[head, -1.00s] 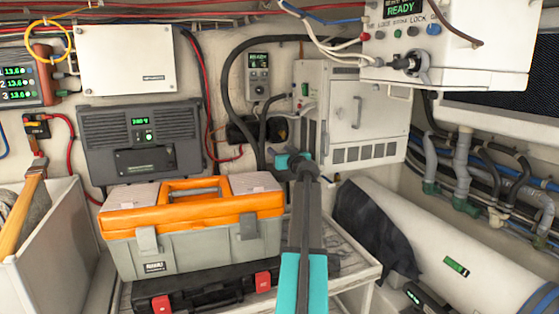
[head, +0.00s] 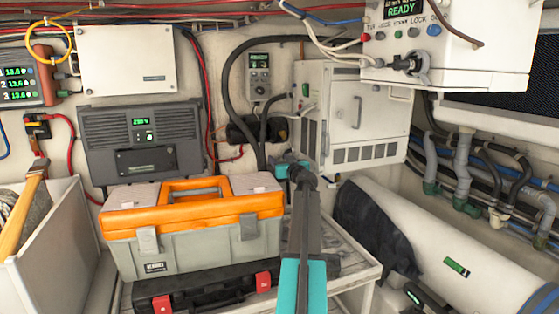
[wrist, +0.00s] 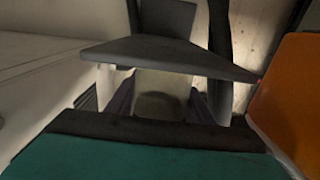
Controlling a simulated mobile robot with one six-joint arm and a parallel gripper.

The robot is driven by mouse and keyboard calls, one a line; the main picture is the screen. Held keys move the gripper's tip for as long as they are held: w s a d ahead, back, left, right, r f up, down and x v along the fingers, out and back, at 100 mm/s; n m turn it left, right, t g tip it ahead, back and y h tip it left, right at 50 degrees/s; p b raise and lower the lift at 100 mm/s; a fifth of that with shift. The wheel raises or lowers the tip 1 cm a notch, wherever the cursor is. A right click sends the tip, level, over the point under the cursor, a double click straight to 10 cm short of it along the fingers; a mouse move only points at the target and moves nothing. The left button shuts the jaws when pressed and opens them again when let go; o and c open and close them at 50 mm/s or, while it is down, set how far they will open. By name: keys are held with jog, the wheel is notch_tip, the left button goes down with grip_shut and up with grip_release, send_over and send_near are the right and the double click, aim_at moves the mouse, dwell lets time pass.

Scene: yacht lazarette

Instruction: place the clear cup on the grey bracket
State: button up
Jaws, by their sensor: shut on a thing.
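My gripper (wrist: 160,103) shows in the wrist view with a dark finger on each side of a dull, see-through piece, which looks like the clear cup (wrist: 160,97). It is shut on the cup. A dark grey plate with an upright part, likely the grey bracket (wrist: 170,56), crosses the view just above the cup and meets or covers its top edge. I cannot tell whether they touch. In the head view my arm's teal and dark end (head: 293,169) is in front of the back wall, right of the toolbox; the cup and bracket are hidden there.
An orange and grey toolbox (head: 195,247) stands close left of my arm; its orange side (wrist: 290,95) also shows in the wrist view. A white cabinet (head: 352,118) is behind on the right. A black hose (head: 229,100) hangs behind. A white cylinder (head: 440,240) lies at right.

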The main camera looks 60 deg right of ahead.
jog(key=o, duration=1)
jog(key=shift+r, duration=0.1)
jog(key=shift+b+v, duration=0.65)
jog(key=shift+v, duration=5.4)
jog(key=shift+s+a+b, duration=0.15)
jog(key=shift+s+b, duration=0.05)
jog(key=shift+b, duration=0.1)
